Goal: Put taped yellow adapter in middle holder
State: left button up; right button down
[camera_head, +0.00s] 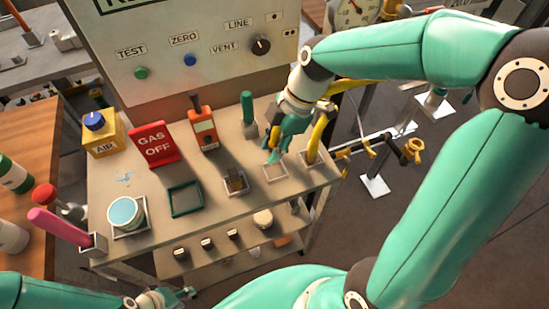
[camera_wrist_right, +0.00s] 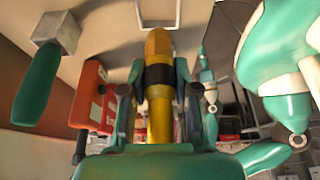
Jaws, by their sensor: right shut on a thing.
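The yellow adapter with a black tape band (camera_wrist_right: 158,75) stands between the fingers of my right gripper in the right wrist view. My right gripper (camera_head: 275,150) is shut on it, low over the right part of the bench, just above a pale square holder (camera_head: 275,173). In the head view the adapter is mostly hidden by the gripper, and I cannot tell whether it touches the holder.
A green handle (camera_head: 248,108) and an orange meter (camera_head: 203,128) stand behind my right gripper. A green-rimmed square (camera_head: 186,199), a can (camera_head: 126,214) and a red GAS OFF sign (camera_head: 154,144) are further left. A grey panel (camera_head: 190,50) rises behind the bench.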

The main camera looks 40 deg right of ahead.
jog(key=shift+f, duration=2.8)
jog(key=c, duration=0.9)
grip_release()
jog(key=shift+o, duration=0.2)
jog(key=v, duration=1.2)
